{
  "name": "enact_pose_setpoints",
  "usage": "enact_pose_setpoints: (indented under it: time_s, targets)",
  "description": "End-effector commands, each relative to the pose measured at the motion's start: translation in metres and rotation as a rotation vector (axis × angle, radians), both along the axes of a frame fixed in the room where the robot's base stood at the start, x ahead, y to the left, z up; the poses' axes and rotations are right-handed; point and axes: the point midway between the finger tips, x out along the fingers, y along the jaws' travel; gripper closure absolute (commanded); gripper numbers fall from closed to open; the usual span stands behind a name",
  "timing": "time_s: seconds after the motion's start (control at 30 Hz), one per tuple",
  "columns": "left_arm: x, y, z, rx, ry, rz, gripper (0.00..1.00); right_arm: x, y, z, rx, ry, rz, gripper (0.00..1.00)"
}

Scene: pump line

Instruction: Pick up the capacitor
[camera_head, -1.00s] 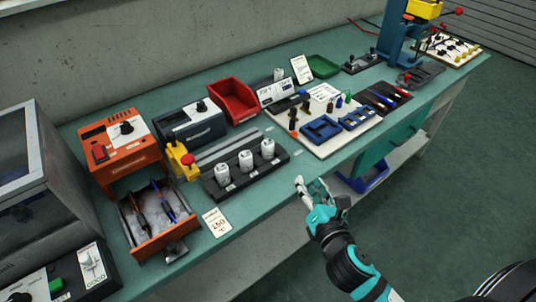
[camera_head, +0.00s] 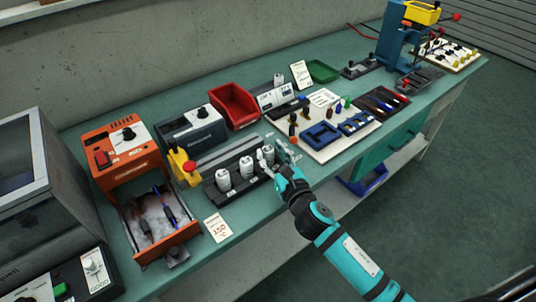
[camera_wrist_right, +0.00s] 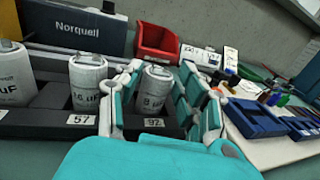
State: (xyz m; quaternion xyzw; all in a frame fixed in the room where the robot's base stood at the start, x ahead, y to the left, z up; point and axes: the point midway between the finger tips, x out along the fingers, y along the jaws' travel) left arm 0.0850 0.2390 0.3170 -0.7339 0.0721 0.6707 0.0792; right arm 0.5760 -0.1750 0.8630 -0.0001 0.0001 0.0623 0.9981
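Three white cylindrical capacitors stand upright in a black rack (camera_head: 215,197) on the bench: a left one (camera_head: 223,179), a middle one (camera_head: 246,166) and a right one (camera_head: 268,153). My right gripper (camera_head: 275,149) is open at the right capacitor. In the right wrist view, the right capacitor (camera_wrist_right: 156,88), above a label reading 92, stands between the spread fingers of the gripper (camera_wrist_right: 160,70). I cannot tell whether a finger touches it. The middle capacitor (camera_wrist_right: 88,82), above label 57, is just left of the left finger. My left gripper is not in view.
A yellow device with a red button (camera_head: 187,167) stands left of the rack. A red bin (camera_head: 234,106) and a blue-grey Norquell box (camera_wrist_right: 75,30) are behind. A white board with blue fixtures (camera_head: 320,134) lies to the right. An open orange drawer (camera_head: 170,243) is at left.

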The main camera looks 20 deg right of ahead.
Motion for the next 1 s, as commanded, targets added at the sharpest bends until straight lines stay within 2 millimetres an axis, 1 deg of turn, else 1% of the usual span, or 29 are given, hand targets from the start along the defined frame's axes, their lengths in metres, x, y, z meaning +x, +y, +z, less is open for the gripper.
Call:
enact_pose_setpoints:
  time_s: [0.17, 0.3, 0.43, 0.53, 0.73, 0.77, 1.0]
  targets:
    - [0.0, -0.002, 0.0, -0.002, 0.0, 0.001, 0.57, 0.012, 0.002, -0.001, 0.0, 0.0, -0.001, 0.62]
    - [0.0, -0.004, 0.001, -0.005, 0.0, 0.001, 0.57, 0.033, 0.006, -0.005, 0.003, -0.001, -0.001, 0.62]
    - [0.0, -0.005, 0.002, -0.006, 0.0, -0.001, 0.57, 0.05, 0.008, -0.006, 0.001, 0.0, 0.0, 0.62]
    - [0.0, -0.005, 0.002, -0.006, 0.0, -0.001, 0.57, 0.055, 0.009, -0.006, 0.002, 0.0, 0.0, 0.62]
    - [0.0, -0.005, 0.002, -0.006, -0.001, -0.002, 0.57, 0.055, 0.009, -0.007, 0.001, 0.001, 0.0, 0.62]
    - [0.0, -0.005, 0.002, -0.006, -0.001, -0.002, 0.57, 0.055, 0.009, -0.006, 0.001, 0.001, 0.0, 0.63]
    - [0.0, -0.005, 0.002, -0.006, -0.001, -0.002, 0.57, 0.055, 0.008, -0.006, 0.0, 0.001, 0.0, 0.94]
